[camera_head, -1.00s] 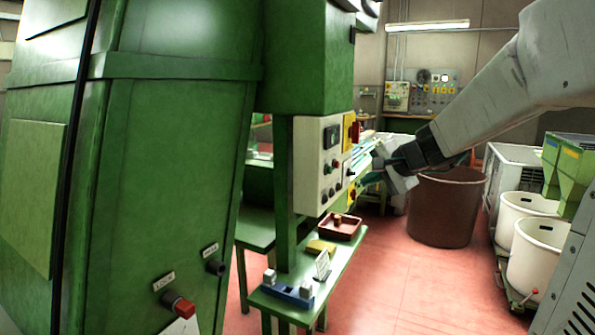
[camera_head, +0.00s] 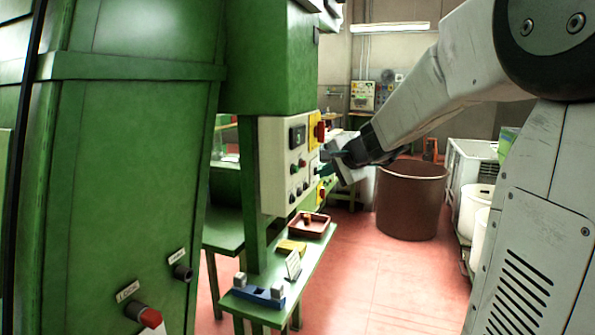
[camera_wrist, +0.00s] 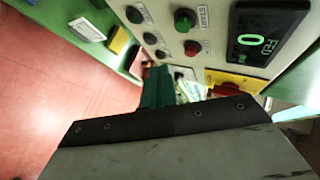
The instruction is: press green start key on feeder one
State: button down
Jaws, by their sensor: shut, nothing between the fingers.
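A pale control panel (camera_head: 272,175) hangs on the green machine in the head view. In the wrist view, the green key (camera_wrist: 184,20) sits on this panel beside a label reading START. A red key (camera_wrist: 192,47) is close to it, and a dark display (camera_wrist: 262,35) shows a green 0. My gripper (camera_wrist: 156,86) is shut and empty, pointing along the panel, apart from the green key in the picture. In the head view, my gripper (camera_head: 326,163) is just right of the panel; its exact gap to the panel cannot be told.
Several black knobs (camera_wrist: 149,38) are on the panel, and a red switch on a yellow plate (camera_head: 320,130) is at its edge. A green bench (camera_head: 262,308) below holds a red-brown tray (camera_head: 309,224). A brown bin (camera_head: 412,200) stands right on open red floor.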

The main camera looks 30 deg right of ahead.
jog(key=shift+w+a, duration=0.6)
jog(key=shift+w, duration=0.2)
jog(key=shift+w+a, duration=0.6)
jog(key=shift+w, duration=0.2)
jog(key=shift+a, duration=0.1)
dwell(0.8)
jog(key=shift+w+a, duration=0.2)
jog(key=shift+w, duration=0.1)
jog(key=shift+w+a, duration=0.25)
jog(key=shift+w, duration=0.1)
dwell(0.7)
dwell(0.3)
jog(key=shift+s+d, duration=0.55)
jog(key=shift+s, duration=0.15)
jog(key=s+d, duration=0.1)
jog(key=s, duration=0.1)
jog(key=s+d, duration=0.2)
dwell(0.3)
